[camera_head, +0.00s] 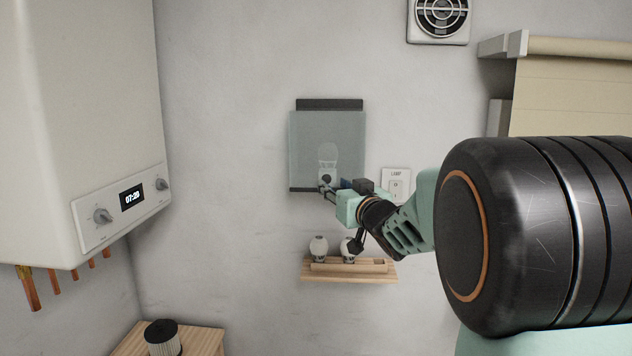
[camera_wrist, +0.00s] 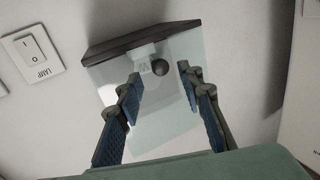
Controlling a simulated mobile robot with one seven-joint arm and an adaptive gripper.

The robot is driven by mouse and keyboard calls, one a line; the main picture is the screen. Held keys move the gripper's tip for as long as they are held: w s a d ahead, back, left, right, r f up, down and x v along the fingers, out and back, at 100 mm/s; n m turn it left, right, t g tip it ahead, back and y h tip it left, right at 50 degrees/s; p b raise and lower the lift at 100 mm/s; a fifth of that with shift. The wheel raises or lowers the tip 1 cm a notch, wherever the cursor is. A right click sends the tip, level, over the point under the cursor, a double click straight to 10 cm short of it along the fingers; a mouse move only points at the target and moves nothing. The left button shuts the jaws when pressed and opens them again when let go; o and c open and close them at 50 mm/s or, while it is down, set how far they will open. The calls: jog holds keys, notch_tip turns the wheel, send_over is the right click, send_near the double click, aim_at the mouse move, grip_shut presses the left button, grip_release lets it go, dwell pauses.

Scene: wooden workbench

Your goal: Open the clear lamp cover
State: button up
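The clear lamp cover (camera_head: 305,140) is a see-through panel on the wall between dark bars, with a pale bulb (camera_head: 328,154) visible behind it. It looks closed. My gripper (camera_head: 327,187) is at the lower part of the cover. I cannot tell whether either finger touches the knob.
A lamp switch (camera_head: 396,183) is on the wall right of the cover; it also shows in the wrist view (camera_wrist: 32,50). A wooden shelf (camera_head: 350,274) below holds two bulbs (camera_head: 319,247). A boiler (camera_head: 85,120) hangs at left.

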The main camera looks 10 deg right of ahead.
aim_at(327, 180)
jog(key=shift+w+a, duration=0.2)
jog(key=shift+w, duration=0.75)
jog(key=shift+w+a, duration=0.2)
jog(key=shift+w, duration=0.7)
grip_shut()
